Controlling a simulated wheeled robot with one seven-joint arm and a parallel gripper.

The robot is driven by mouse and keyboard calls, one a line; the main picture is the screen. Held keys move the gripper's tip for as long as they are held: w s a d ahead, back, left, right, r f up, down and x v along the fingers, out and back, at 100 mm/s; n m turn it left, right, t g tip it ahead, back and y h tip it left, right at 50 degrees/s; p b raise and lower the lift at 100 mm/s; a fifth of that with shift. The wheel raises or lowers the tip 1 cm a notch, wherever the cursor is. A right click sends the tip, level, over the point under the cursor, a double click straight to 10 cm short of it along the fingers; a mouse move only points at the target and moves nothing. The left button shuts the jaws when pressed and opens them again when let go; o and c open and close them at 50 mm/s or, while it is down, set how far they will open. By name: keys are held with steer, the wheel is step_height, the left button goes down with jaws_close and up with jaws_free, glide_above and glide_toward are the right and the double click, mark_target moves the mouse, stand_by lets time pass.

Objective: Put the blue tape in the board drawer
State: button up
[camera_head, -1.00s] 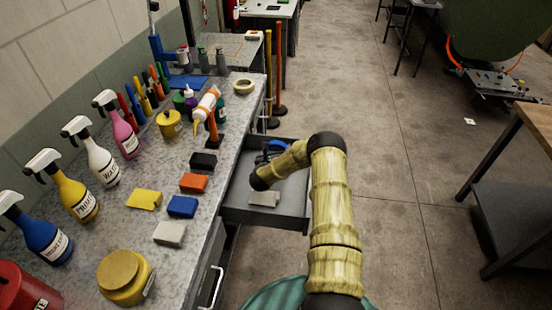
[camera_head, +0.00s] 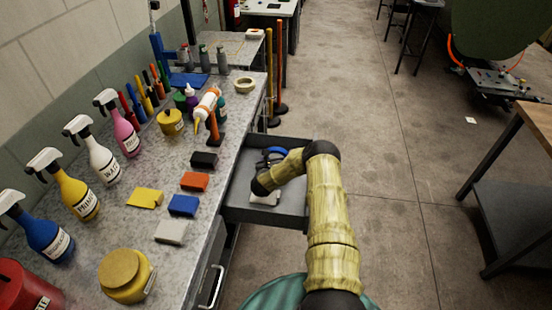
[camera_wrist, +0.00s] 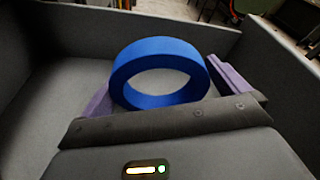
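The blue tape (camera_wrist: 160,72) is a thick roll seen from its side in the wrist view, with its hole showing. It sits between the two purple fingers of my gripper (camera_wrist: 162,85), which appear to touch it on both sides. My gripper is inside the open grey drawer (camera_head: 262,215) under the workbench, and the drawer's walls surround the tape in the wrist view (camera_wrist: 265,60). In the head view the blue tape (camera_head: 276,151) shows near the drawer's far end, partly hidden by my arm. Whether it touches the drawer floor cannot be told.
The workbench (camera_head: 215,172) beside the drawer holds spray bottles, coloured blocks, a yellow tub (camera_head: 124,275) and a cream tape roll (camera_head: 244,86). A small light grey piece (camera_head: 264,200) shows by my wrist. Brooms (camera_head: 278,75) stand beyond the drawer.

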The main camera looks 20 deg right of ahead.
steer(key=shift+r, duration=0.15)
steer(key=shift+s+a, duration=0.15)
steer(key=shift+s, duration=0.25)
steer(key=b+v, duration=0.2)
steer(key=v, duration=0.8)
steer(key=shift+s+a, duration=0.15)
steer(key=shift+a, duration=0.2)
steer(key=shift+s+a+r, duration=0.1)
steer(key=shift+s+r, duration=0.05)
steer(key=shift+s, duration=0.1)
steer(key=shift+w+a, duration=0.1)
